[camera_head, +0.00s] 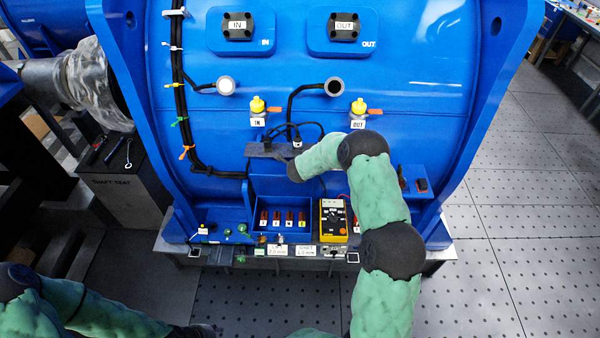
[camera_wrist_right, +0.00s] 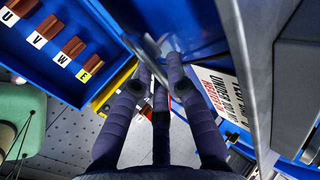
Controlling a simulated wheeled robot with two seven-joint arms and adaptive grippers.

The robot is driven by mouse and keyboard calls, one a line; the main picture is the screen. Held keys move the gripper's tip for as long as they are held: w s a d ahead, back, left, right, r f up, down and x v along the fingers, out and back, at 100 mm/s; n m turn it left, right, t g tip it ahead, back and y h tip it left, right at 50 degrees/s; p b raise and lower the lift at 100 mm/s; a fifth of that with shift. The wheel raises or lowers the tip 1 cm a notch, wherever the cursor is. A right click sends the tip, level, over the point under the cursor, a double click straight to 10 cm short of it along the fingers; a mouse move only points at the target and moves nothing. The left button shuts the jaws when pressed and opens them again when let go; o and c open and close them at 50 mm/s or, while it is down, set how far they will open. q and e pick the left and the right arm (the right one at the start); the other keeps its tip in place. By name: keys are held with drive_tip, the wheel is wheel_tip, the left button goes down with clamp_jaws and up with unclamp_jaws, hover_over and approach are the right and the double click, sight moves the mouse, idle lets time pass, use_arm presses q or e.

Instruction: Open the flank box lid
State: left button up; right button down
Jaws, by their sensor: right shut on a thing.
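The open-fronted blue flank box (camera_head: 268,184) is low on the blue motor; its red-brown terminals (camera_head: 283,216) are visible. In the right wrist view its blue rim (camera_wrist_right: 100,12) and terminals labelled U, V, W and E show at upper left. My right gripper (camera_wrist_right: 158,72) is shut on a thin grey piece (camera_wrist_right: 152,46) beside the box; I cannot tell whether this is the lid's edge or a tab. In the head view that gripper is mostly hidden by its own wrist. My left gripper (camera_head: 198,331) is low at the bottom edge, dark and partly cut off, away from the box.
A yellow meter (camera_head: 333,222) stands at the box's right. Black cables (camera_head: 292,128) hang above the box. A white label with red print (camera_wrist_right: 218,92) and a dark grey panel edge (camera_wrist_right: 247,70) lie right of my right gripper. Perforated floor (camera_head: 530,220) is clear at right.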

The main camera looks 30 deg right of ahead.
drive_tip(key=shift+r, duration=0.1)
drive_tip(key=c, duration=1.2)
unclamp_jaws()
drive_tip(key=v, duration=1.2)
